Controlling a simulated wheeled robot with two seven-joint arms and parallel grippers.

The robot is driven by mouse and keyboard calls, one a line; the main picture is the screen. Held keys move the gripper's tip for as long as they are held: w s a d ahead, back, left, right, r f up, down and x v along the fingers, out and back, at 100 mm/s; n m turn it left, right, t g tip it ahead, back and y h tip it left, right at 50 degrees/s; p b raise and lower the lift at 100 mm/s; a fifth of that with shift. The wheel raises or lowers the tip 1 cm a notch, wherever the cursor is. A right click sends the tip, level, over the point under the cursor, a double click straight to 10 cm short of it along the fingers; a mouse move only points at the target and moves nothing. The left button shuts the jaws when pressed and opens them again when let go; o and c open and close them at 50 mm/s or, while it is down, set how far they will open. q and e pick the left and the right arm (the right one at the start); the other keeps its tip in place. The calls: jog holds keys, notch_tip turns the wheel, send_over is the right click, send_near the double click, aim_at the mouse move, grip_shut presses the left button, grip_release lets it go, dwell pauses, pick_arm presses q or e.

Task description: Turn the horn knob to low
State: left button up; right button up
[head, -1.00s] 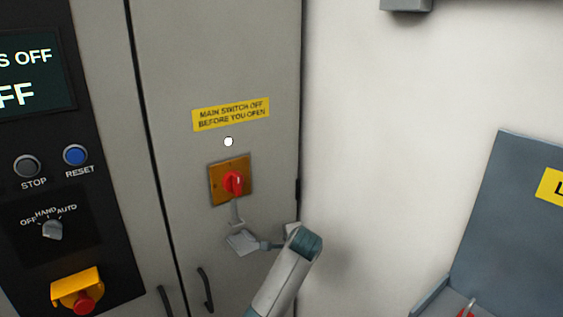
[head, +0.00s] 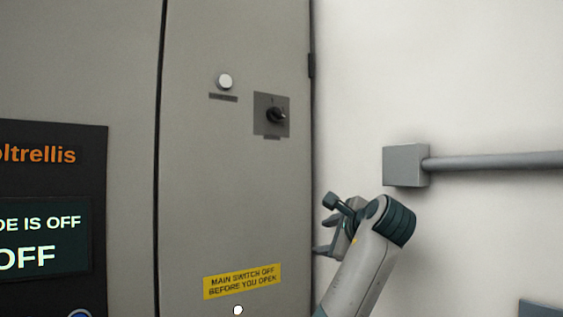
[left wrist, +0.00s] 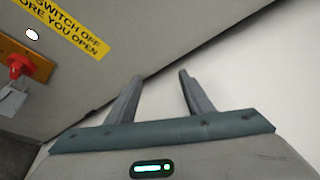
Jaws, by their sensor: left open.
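A black knob (head: 276,115) on a dark grey square plate (head: 262,128) sits high on the grey cabinet door in the head view. It appears to be the horn knob, but the small lettering around it is too small to read. The knob's pointer direction is unclear. My left gripper (head: 328,226) is open and empty, below and to the right of the knob, by the cabinet's right edge. Its two spread fingers (left wrist: 160,76) show in the left wrist view with nothing between them. The knob is not in that view. My right gripper is not in view.
A white round button or lamp (head: 225,81) is left of the knob. A yellow warning label (head: 242,281) is lower on the door. The red main switch (left wrist: 19,65) shows in the left wrist view. A grey box with a pipe (head: 405,166) projects from the wall at right.

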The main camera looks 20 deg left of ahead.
pick_arm(q)
jog(key=s+d+r+y, duration=0.1)
jog(key=s+r, duration=0.4)
jog(key=r, duration=0.4)
jog(key=s+r+y, duration=0.2)
jog(key=s+r, duration=0.3)
jog(key=r, duration=0.5)
jog(key=s+d+r+y, duration=0.1)
jog(key=s+r, duration=0.5)
jog(key=r, duration=0.4)
jog(key=shift+d+t+y, duration=0.3)
jog(key=shift+d, duration=0.05)
jog(key=shift+a, duration=0.1)
jog(key=p, duration=0.9)
send_near(280, 113)
jog(key=x, duration=0.8)
jog(key=shift+s+r, duration=0.1)
jog(key=shift+w+a+p, duration=0.35)
jog(key=shift+w+a, duration=0.15)
